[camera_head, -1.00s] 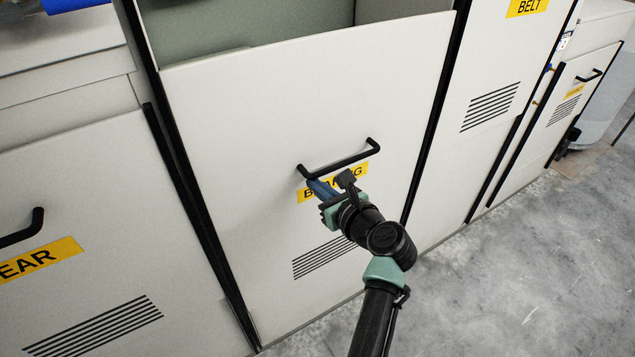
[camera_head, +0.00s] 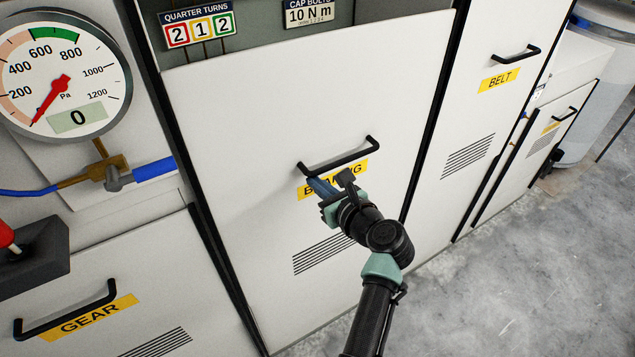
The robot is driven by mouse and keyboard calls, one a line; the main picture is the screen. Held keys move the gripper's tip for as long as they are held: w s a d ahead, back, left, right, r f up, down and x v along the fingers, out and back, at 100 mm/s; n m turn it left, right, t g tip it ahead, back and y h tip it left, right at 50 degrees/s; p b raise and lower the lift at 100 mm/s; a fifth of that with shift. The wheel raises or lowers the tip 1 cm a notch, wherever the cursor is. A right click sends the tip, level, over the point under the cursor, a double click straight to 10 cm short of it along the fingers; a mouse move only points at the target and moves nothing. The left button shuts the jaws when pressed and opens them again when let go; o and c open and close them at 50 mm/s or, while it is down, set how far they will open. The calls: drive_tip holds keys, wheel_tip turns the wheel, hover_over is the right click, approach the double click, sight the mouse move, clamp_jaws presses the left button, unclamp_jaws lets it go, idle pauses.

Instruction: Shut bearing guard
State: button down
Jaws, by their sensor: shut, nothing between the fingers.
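The bearing guard (camera_head: 240,130) is a large off-white panel with a black bar handle (camera_head: 340,160), a yellow label partly hidden by my gripper, and vent slots. Its top edge lies below the cabinet opening, so a strip of grey-green interior (camera_head: 262,40) shows above it. My gripper (camera_head: 313,183) is shut and empty, just under the left part of the handle and in front of the label. I cannot tell whether its fingertips touch the handle.
Inside the opening are a quarter-turns sign (camera_head: 198,28) and a cap-bolts sign (camera_head: 310,13). A gear panel (camera_head: 180,285) and pressure gauge (camera_head: 68,78) reading 0 are at left. A belt panel (camera_head: 478,115) stands at right. Grey floor (camera_head: 500,285) is clear at lower right.

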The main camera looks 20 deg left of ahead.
wheel_tip(320, 180, up, 12)
drive_tip(key=p, duration=0.9)
drive_tip(key=shift+p, duration=0.35)
drive_tip(key=shift+w+a+r, duration=0.1)
wheel_tip(320, 180, down, 5)
drive_tip(key=b, duration=0.3)
drive_tip(key=b+v, duration=0.1)
drive_tip(key=v, duration=0.9)
drive_tip(key=shift+r, duration=0.25)
drive_tip(key=w+d+r+n+t+h+b, duration=0.1)
drive_tip(key=d+r+n+t+h+b, duration=0.2)
drive_tip(key=r+n, duration=0.55)
drive_tip(key=w+d+r+n+t+h+b, duration=0.25)
drive_tip(key=r+n+t, duration=0.25)
drive_tip(key=r, duration=0.6)
drive_tip(key=s+d+r+n+t+h+b, duration=0.1)
drive_tip(key=s+d+r+n+t+h, duration=0.2)
drive_tip(key=s+r, duration=0.6)
drive_tip(key=s+d+r+n+t+h+b, duration=0.1)
drive_tip(key=s+d+r+n+t+h, duration=0.1)
drive_tip(key=s+r+n+t, duration=0.5)
wheel_tip(320, 180, up, 5)
drive_tip(key=shift+s+d+r+n+h+b, duration=0.15)
drive_tip(key=shift+s+d+n+h+b, duration=0.25)
drive_tip(key=shift+s+n, duration=0.6)
